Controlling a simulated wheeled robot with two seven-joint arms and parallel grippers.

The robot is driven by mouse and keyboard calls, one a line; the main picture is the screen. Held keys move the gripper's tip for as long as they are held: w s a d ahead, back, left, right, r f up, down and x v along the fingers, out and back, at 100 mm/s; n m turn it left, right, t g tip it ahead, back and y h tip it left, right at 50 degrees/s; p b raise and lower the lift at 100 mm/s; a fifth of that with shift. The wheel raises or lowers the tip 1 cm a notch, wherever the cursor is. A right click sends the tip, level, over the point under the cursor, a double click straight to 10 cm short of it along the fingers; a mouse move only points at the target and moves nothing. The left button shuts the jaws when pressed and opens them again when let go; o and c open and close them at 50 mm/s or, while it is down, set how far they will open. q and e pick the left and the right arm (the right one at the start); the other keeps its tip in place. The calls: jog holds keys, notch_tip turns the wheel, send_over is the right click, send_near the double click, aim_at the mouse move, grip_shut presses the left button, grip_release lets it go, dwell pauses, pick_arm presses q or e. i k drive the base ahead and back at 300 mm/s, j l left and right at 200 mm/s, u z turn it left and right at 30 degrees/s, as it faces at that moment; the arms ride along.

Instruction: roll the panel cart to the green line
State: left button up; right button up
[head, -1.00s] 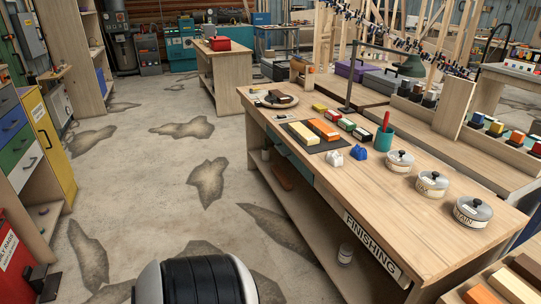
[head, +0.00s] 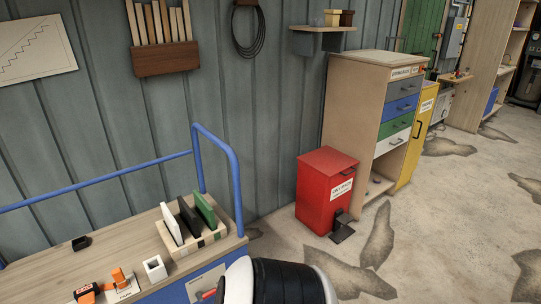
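A blue-framed, wood-topped unit (head: 135,255) with a blue tube rail (head: 110,175) stands at the lower left of the head view. Its lower part and any wheels are out of the picture, so I cannot tell whether it is the panel cart. On its top, a rack holds a white, a black and a green panel (head: 204,209) standing upright. No green line shows on the visible floor. Neither of my grippers is in view.
A red bin (head: 322,185) with a foot pedal stands by the grey wall. A drawer cabinet (head: 350,120) and a yellow cabinet (head: 417,135) are beyond it. The stained concrete floor (head: 475,205) at the right is clear.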

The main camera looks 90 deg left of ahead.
aim_at(157, 272)
jog(key=u, duration=4.05)
